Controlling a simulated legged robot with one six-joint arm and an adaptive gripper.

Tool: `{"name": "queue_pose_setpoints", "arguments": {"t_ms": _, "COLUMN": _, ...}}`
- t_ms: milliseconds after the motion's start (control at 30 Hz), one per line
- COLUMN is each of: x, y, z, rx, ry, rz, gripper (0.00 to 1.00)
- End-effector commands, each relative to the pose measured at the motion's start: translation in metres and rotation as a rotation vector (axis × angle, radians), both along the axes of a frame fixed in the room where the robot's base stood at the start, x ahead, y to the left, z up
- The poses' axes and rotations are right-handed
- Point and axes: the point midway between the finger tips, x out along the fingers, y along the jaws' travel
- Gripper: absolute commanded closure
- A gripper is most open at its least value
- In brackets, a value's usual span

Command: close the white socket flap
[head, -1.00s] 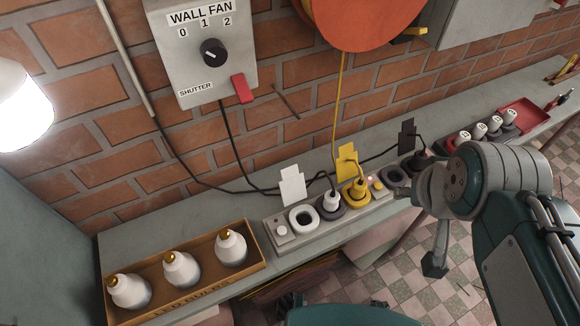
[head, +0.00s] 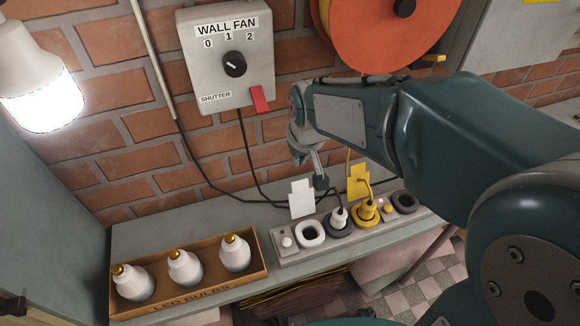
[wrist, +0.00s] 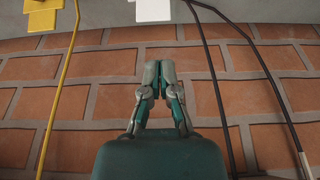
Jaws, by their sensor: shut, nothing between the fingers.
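The white socket flap (head: 302,198) stands raised behind the white-ringed socket (head: 311,234), which is empty and uncovered. My gripper (head: 320,181) is beside the flap's upper right edge in the head view, between it and the wall. In the wrist view my gripper (wrist: 158,75) is shut and empty, with its tips together. The white flap (wrist: 153,10) shows there just beyond the tips, cut by the top edge. I cannot tell whether the tips touch it.
A yellow flap (head: 358,182) stands right of my gripper, above a yellow plug (head: 367,210). Black cables (head: 262,187) run behind the strip. A box of bulbs (head: 190,285) sits at left. The wall fan box (head: 228,60) is above on the brick wall.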

Motion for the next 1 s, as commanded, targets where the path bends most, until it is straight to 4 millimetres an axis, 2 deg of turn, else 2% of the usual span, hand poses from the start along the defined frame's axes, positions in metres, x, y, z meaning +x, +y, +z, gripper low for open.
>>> {"name": "queue_pose_setpoints", "arguments": {"t_ms": 300, "x": 0.014, "y": 0.004, "z": -0.055, "rx": -0.001, "ry": 0.005, "rz": -0.001, "gripper": 1.0}}
{"name": "queue_pose_setpoints", "arguments": {"t_ms": 500, "x": 0.022, "y": 0.006, "z": -0.081, "rx": -0.001, "ry": 0.004, "rz": -0.001, "gripper": 1.0}}
{"name": "queue_pose_setpoints", "arguments": {"t_ms": 667, "x": 0.025, "y": 0.006, "z": -0.088, "rx": 0.0, "ry": 0.001, "rz": -0.001, "gripper": 1.0}}
{"name": "queue_pose_setpoints", "arguments": {"t_ms": 1000, "x": 0.025, "y": 0.006, "z": -0.089, "rx": 0.001, "ry": -0.001, "rz": -0.001, "gripper": 1.0}}
